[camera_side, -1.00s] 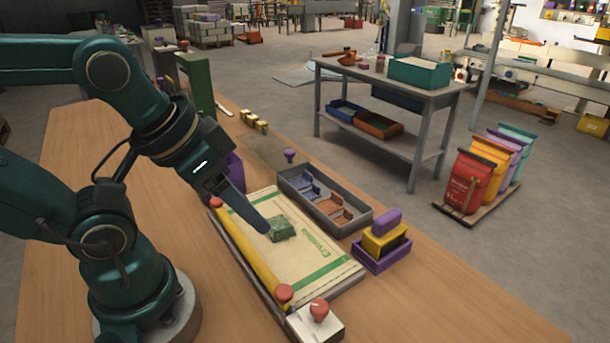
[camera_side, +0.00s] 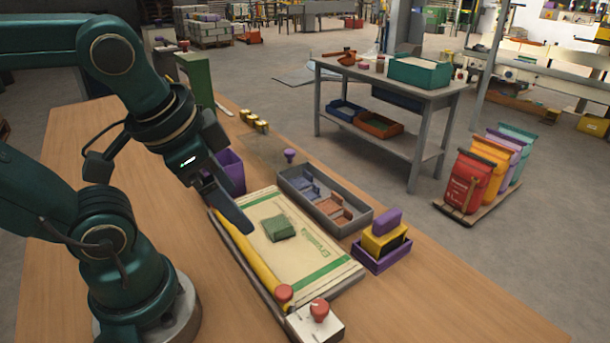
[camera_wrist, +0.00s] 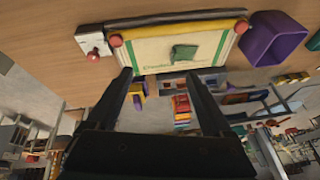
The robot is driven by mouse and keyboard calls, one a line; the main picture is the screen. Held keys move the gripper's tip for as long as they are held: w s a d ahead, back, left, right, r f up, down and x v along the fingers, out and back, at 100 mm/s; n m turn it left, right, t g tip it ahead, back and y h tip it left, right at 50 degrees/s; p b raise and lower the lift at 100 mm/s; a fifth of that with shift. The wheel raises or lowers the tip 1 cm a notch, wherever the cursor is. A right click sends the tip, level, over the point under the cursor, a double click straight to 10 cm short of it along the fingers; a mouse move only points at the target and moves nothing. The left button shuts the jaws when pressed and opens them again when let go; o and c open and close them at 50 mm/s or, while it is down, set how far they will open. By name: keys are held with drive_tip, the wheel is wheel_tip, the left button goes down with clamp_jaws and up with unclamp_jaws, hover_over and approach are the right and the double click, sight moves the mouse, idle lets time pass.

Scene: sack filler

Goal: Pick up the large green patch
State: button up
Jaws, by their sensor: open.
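The large green patch (camera_side: 279,228) lies flat on the cream sack (camera_side: 310,251) with green print, on the board on the wooden table. It also shows in the wrist view (camera_wrist: 184,52), beyond and between the fingertips. My gripper (camera_side: 242,226) is above the left part of the sack, to the left of the patch and apart from it. In the wrist view my gripper (camera_wrist: 158,75) has its two fingers spread with nothing between them.
A yellow bar (camera_side: 247,258) with red knobs runs along the sack's left edge. A grey divided tray (camera_side: 322,208) stands behind the sack. A purple box (camera_side: 381,254) with yellow and purple blocks is at right. A purple bin (camera_side: 232,172) is behind my gripper.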

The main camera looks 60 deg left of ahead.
drive_tip(key=w+a+r+m+g+y, duration=0.1)
drive_tip(key=w+a+m+g+y, duration=0.3)
drive_tip(key=m, duration=0.4)
drive_tip(key=w+d+f+m+y, duration=0.5)
drive_tip(key=w+d+m+y, duration=0.1)
drive_tip(key=y, duration=0.1)
drive_tip(key=m+t+y, duration=0.1)
drive_tip(key=m, duration=0.2)
approach(284, 230)
drive_tip(key=shift+d+r, duration=0.5)
drive_tip(key=shift+r, duration=0.35)
drive_tip(key=shift+f+m, duration=0.2)
drive_tip(key=shift+m, duration=0.1)
drive_tip(key=x, duration=0.6)
drive_tip(key=shift+f+x, duration=0.2)
drive_tip(key=shift+x, duration=1.25)
drive_tip(key=shift+f+x, duration=0.2)
drive_tip(key=shift+x, duration=1.2)
drive_tip(key=shift+d, duration=0.15)
clamp_jaws()
